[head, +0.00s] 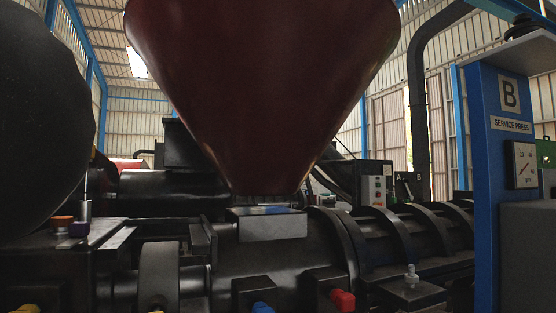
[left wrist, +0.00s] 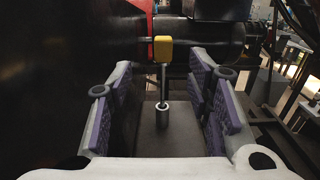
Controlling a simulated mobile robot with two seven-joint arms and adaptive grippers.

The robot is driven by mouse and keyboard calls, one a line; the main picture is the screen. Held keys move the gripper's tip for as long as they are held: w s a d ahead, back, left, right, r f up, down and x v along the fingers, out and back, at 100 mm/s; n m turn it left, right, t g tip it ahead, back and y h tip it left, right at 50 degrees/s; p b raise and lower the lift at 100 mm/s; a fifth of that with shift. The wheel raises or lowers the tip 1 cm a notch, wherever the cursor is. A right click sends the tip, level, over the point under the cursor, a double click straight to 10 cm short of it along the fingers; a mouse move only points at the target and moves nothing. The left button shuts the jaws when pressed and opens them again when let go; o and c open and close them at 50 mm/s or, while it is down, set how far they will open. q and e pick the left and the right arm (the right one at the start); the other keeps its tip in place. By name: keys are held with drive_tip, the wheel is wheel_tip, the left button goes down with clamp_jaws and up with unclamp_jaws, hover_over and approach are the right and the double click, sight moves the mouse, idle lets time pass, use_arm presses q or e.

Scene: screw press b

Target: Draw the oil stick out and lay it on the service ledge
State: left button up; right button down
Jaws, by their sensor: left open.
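The oil stick has a yellow grip (left wrist: 163,48) and a thin dark shaft that runs into a grey collar (left wrist: 163,110) in the left wrist view. In the head view its shaft (head: 86,183) stands upright in the grey collar (head: 85,208), beside a large black rounded shape that hides the top. My left gripper (left wrist: 161,78) is open, with purple pads either side of the shaft in the picture. The pads do not touch the shaft; the depth gap is unclear. My right gripper is not in view. I cannot tell which surface is the service ledge.
A large dark red hopper (head: 262,90) hangs over the press barrel (head: 270,262). A blue post (head: 487,180) with a gauge stands at right.

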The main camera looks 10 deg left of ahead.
use_arm(q)
drive_tip(key=x, duration=0.3)
drive_tip(key=p+x, duration=0.1)
drive_tip(key=x, duration=0.3)
drive_tip(key=f+x, duration=0.1)
drive_tip(key=x, duration=0.3)
drive_tip(key=shift+w+d+p, duration=0.15)
drive_tip(key=shift+w+p, duration=0.1)
drive_tip(key=shift+p, duration=0.15)
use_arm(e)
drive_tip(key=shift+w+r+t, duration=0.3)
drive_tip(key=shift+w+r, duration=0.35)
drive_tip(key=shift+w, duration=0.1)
use_arm(q)
clamp_jaws()
drive_tip(key=c, duration=0.6)
unclamp_jaws()
drive_tip(key=shift+c, duration=0.2)
drive_tip(key=c, duration=0.4)
clamp_jaws()
